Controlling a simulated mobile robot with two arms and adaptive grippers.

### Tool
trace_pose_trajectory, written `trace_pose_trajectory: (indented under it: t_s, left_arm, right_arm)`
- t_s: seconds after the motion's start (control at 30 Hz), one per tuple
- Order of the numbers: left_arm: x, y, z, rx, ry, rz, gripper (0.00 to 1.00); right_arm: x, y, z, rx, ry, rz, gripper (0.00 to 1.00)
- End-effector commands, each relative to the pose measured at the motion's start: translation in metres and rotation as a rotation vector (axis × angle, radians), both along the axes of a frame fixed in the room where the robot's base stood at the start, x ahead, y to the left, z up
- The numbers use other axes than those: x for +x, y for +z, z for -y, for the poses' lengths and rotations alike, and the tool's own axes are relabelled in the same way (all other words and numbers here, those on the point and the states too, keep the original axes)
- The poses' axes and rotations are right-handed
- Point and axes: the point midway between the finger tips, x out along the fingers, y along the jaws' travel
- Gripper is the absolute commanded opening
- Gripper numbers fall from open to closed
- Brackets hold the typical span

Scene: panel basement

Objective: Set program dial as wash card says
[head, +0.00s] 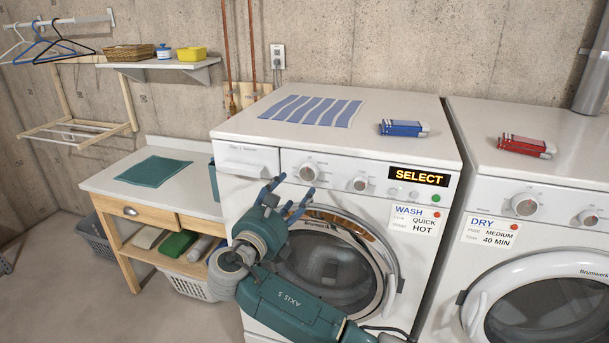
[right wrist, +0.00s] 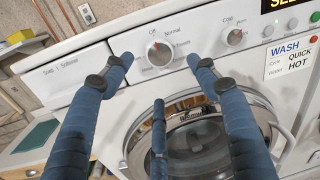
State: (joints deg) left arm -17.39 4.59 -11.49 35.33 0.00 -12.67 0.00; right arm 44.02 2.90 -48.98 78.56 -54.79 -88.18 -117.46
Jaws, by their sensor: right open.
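The wash card (head: 417,217) on the washer (head: 233,196) front reads WASH, QUICK, HOT. My right gripper (head: 289,198) is open and empty in front of the panel, below and left of the dial. Its fingers (right wrist: 162,75) are apart from the dial in the right wrist view. My left gripper is out of view.
The second knob (head: 361,183) has a "Cold" label. A lit display (head: 418,176) reads SELECT. The dryer (head: 574,260) stands at right with its own card (head: 490,230). The round washer door (head: 387,262) is below the panel. A wooden table (head: 195,222) stands left.

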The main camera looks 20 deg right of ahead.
Motion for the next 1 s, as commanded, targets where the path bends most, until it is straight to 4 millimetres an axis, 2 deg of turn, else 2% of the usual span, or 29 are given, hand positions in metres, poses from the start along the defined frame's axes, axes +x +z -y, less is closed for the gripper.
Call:
trace_pose_trajectory:
  t_s: [0.1, 0.4, 0.57, 0.83, 0.87, 1.0]
  left_arm:
    - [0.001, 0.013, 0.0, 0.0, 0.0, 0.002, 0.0]
    - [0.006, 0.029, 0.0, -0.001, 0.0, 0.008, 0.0]
    - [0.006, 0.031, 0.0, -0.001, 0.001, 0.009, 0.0]
    - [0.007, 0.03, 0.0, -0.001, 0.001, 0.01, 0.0]
    - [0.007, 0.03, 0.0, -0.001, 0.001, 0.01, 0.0]
    - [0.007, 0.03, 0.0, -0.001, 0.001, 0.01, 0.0]
  right_arm:
    - [0.019, 0.005, 0.017, -0.004, -0.004, 0.0, 0.59]
    - [0.057, 0.002, 0.046, 0.0, -0.001, 0.0, 0.59]
    - [0.065, 0.001, 0.052, 0.002, 0.001, 0.0, 0.59]
    - [0.066, -0.001, 0.053, 0.004, 0.001, 0.0, 0.59]
    - [0.066, -0.001, 0.053, 0.004, 0.001, 0.0, 0.55]
    - [0.066, -0.001, 0.053, 0.003, 0.001, 0.0, 0.27]
